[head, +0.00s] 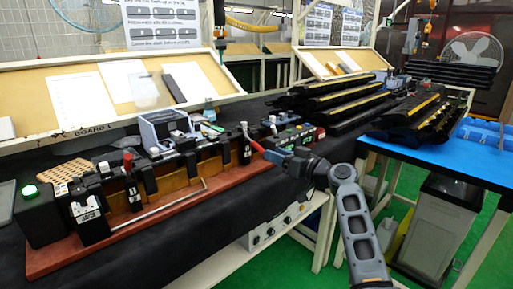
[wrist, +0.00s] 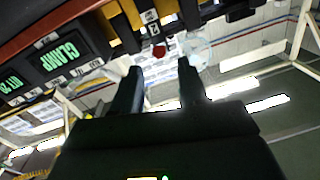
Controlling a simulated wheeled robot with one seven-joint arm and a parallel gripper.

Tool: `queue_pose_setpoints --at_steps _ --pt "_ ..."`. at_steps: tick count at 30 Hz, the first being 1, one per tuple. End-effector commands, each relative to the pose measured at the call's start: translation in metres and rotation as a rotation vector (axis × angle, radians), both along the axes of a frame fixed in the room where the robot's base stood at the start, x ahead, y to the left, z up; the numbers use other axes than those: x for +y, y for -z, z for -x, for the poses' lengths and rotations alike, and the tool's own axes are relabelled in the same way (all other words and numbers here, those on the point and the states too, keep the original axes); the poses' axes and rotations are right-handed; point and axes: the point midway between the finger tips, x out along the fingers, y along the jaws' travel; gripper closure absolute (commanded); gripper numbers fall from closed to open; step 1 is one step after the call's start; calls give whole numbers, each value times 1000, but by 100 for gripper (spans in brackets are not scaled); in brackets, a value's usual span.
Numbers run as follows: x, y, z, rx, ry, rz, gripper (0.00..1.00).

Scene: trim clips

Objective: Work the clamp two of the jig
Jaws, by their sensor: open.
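The jig is a long reddish-brown base (head: 150,235) with a tan trim piece and black blocks along it. At its right end stands a black clamp (head: 246,152); its red lever (head: 259,149) sticks out toward my gripper. My gripper (head: 272,157) is open just right of that lever tip. In the wrist view a round red lever end (wrist: 159,52) shows between the open fingers (wrist: 160,68), near a white label that seems to read 2 (wrist: 153,29). Contact with the fingers cannot be told. Another clamp (head: 131,190), with a red upright handle, stands farther left.
A green-lit button box (head: 30,192) is at the left end. A panel reading CLAMP (wrist: 70,52) shows in the wrist view. Black trim parts (head: 335,100) are stacked behind my arm. A blue table (head: 430,150) and a grey bin (head: 440,225) are at the right.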

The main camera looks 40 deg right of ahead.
Motion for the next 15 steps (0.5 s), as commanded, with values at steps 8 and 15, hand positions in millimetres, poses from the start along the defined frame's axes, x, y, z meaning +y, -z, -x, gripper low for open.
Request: queue_pose_setpoints --at_steps 8,15 --pt "5 -2 -39 1 -2 -2 57" --pt "8 0 -68 2 -1 -1 57"
